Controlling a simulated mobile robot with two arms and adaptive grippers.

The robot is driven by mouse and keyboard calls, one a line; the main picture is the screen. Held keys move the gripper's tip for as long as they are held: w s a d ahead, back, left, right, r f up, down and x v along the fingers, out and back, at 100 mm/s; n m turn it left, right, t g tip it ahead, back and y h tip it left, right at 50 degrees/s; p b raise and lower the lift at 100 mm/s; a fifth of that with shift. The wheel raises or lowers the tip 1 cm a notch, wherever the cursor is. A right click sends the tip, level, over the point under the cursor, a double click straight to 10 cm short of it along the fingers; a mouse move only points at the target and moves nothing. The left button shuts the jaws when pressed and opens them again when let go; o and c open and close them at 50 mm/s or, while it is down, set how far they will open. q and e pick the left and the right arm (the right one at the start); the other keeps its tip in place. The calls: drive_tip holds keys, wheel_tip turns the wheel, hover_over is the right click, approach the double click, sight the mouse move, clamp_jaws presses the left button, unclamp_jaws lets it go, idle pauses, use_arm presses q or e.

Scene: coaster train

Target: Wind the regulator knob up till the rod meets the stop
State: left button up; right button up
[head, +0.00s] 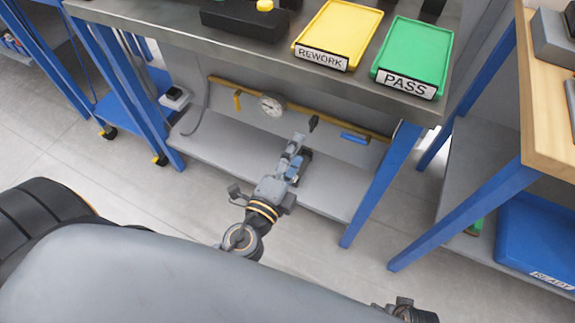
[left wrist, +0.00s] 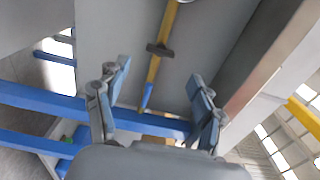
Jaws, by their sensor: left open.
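A yellow pipe (head: 335,128) runs along the back under the bench and carries a round white gauge (head: 271,104). A small black fitting (head: 314,122) sits on it right of the gauge; I cannot tell whether it is the regulator knob. In the left wrist view the black fitting (left wrist: 160,50) lies across the pipe (left wrist: 153,72), beyond the fingertips. My left gripper (head: 294,152) reaches under the bench, just short of the pipe. In the left wrist view its fingers (left wrist: 158,76) are spread with nothing between them. No rod or stop can be made out.
A yellow lever (head: 237,101) and a blue lever (head: 354,138) are on the pipe. The bench top (head: 220,42) overhangs my left arm, and a blue leg (head: 383,185) stands right. The grey lower shelf (head: 235,147) looks largely bare. Yellow and green trays stand on top.

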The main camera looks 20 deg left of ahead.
use_arm(q)
drive_tip(key=shift+s, duration=2.15)
drive_tip(key=s+a+f+n+g+y, duration=0.1)
drive_tip(key=a+f+n+g+y, duration=0.5)
drive_tip(key=f, duration=1)
drive_tip(key=s+a+f+n+g+h, duration=0.3)
drive_tip(key=s+f+n+g, duration=0.25)
drive_tip(key=f+n, duration=0.4)
drive_tip(key=s+d+f+g+h+p, duration=0.3)
drive_tip(key=s+f+g+p, duration=0.2)
drive_tip(key=s+f+p, duration=0.6)
drive_tip(key=s+a+p, duration=0.2)
drive_tip(key=s+p, duration=0.4)
drive_tip(key=s, duration=0.6)
drive_tip(key=shift+s+a+r+y, duration=0.15)
drive_tip(key=shift+s+r+y, duration=0.15)
drive_tip(key=shift+s+r, duration=0.1)
use_arm(e)
drive_tip(key=s+d+f, duration=0.1)
drive_tip(key=s+f, duration=0.1)
drive_tip(key=s, duration=0.7)
drive_tip(key=s+d+f+g, duration=0.1)
drive_tip(key=s+d+f, duration=0.1)
drive_tip(key=s, duration=0.7)
drive_tip(key=shift+s+g, duration=0.3)
